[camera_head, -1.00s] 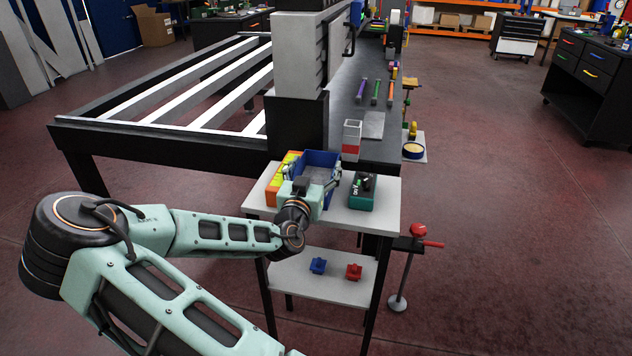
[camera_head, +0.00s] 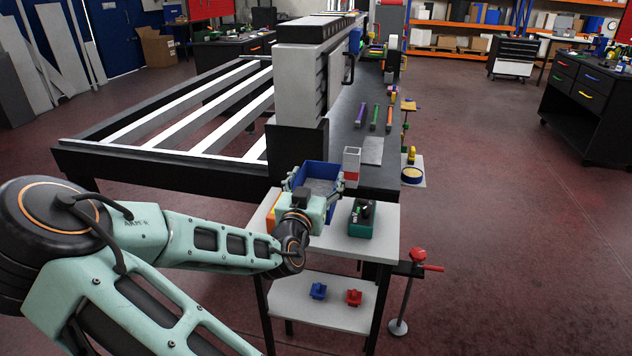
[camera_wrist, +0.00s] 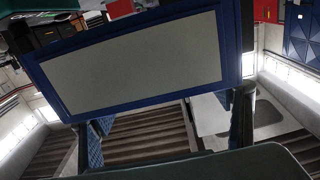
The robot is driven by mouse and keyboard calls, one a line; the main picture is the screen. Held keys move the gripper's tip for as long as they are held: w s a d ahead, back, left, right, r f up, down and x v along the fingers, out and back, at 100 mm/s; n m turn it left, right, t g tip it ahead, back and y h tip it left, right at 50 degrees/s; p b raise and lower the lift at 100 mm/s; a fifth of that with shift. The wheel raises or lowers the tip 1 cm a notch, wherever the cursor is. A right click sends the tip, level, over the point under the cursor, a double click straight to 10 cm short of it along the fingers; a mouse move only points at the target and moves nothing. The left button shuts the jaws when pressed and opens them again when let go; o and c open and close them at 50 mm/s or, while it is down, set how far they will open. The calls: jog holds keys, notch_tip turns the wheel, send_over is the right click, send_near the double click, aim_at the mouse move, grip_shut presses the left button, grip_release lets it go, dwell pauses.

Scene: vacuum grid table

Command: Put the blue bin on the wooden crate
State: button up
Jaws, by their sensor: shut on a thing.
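In the wrist view, the bin (camera_wrist: 233,45) fills the upper middle as a blue frame around a pale grey panel, close to the gripper (camera_wrist: 168,130), whose blue-padded fingers show at left and right. Where the bin is gripped is partly hidden by my wrist. I cannot make out a wooden crate for certain.
A green box with dark items (camera_head: 362,218) stands on the side table, right of the bin. An orange box (camera_head: 271,214) is mostly hidden behind my arm. The large slatted machine table (camera_head: 160,170) lies behind. The red floor at right is mostly clear.

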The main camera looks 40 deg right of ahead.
jog(key=s+a+r+p, duration=0.1)
jog(key=r+p, duration=0.1)
jog(key=s+a+r+p, duration=0.1)
jog(key=s+r+p, duration=0.1)
jog(key=shift+s+a+p, duration=0.15)
jog(key=shift+s+p, duration=0.05)
jog(key=shift+p, duration=0.15)
jog(key=s+a+r+p, duration=0.1)
jog(key=s+a+p, duration=0.2)
jog(key=p, duration=1.1)
jog(key=shift+s+r+p, duration=0.35)
jog(key=shift+s+r, duration=0.05)
jog(key=shift+s, duration=0.85)
